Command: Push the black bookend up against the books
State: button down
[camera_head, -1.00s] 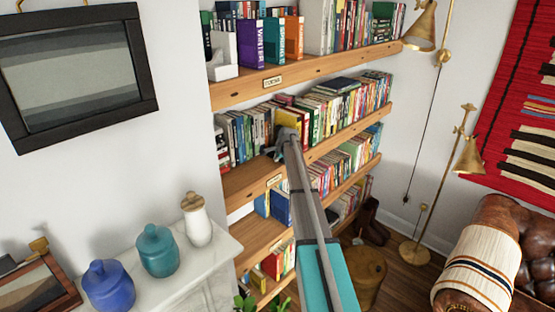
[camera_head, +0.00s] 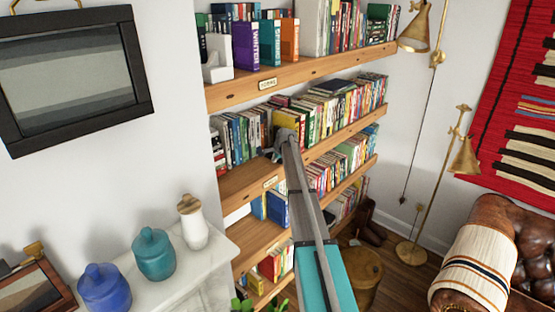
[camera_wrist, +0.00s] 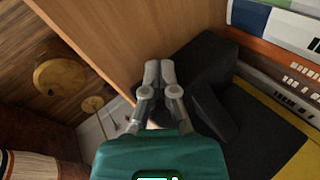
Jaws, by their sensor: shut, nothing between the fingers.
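The black bookend (camera_wrist: 212,105) shows in the wrist view, dark and angular, just right of my fingertips. Books (camera_wrist: 285,65) with orange, grey and white spines lie close beyond it, and a yellow book (camera_wrist: 285,125) is beside it. I cannot tell whether the bookend touches them. My gripper (camera_wrist: 159,72) is shut and empty, its fingertips close beside the bookend; contact is unclear. In the head view my gripper (camera_head: 272,152) is at the middle shelf, at the left end of the row with the yellow book (camera_head: 285,117); the bookend cannot be made out clearly there.
The wooden middle shelf (camera_head: 243,180) has bare board left of my gripper, with another group of books (camera_head: 238,138) behind. The upper shelf (camera_head: 300,75) overhangs it. Blue and teal jars (camera_head: 153,254) stand on the white mantel (camera_head: 212,258). A brass lamp (camera_head: 465,155) stands right.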

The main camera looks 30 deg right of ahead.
jog(key=shift+w+d+f, duration=0.1)
jog(key=shift+w+d, duration=0.15)
jog(key=shift+d, duration=0.5)
jog(key=shift+w+d+r, duration=0.1)
jog(key=shift+w+d, duration=0.2)
jog(key=shift+d, duration=0.4)
jog(key=shift+w+d+f, duration=0.1)
jog(key=shift+w+d, duration=0.15)
jog(key=shift+d, duration=0.5)
jog(key=shift+a, duration=0.1)
jog(key=shift+s+a+f, duration=0.1)
jog(key=shift+s+a, duration=0.2)
jog(key=shift+a, duration=0.5)
jog(key=shift+s+a, duration=0.3)
jog(key=shift+a, duration=0.5)
jog(key=shift+s, duration=0.1)
jog(key=s+d, duration=0.4)
jog(key=s, duration=0.9)
jog(key=shift+d, duration=0.4)
jog(key=shift+s, duration=0.1)
